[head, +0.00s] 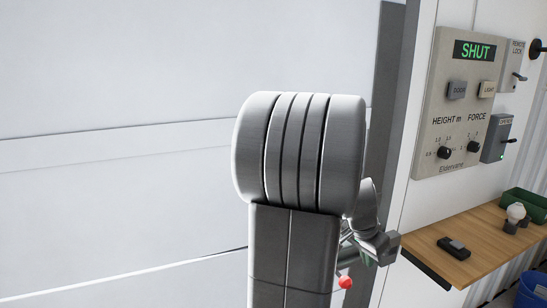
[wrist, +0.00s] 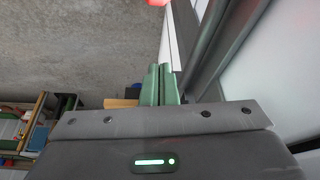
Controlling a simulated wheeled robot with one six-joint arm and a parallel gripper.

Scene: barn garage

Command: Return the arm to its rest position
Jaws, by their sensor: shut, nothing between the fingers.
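My gripper (wrist: 160,84) shows in the wrist view with its two green fingers side by side and touching, shut and empty. In the head view my arm stands upright in front of the white door panels, and its thick grey links fill the middle of the picture. A smaller part of my arm sticks out behind it at the right, close to the wooden shelf's left end.
A control panel (head: 462,100) reading SHUT hangs on the right wall. Below it a wooden shelf (head: 485,235) holds a dark device (head: 453,247), a bulb-like item (head: 515,213) and a green tray (head: 527,203). A red ball (head: 346,282) is beside my arm. The large white door (head: 120,90) fills the left.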

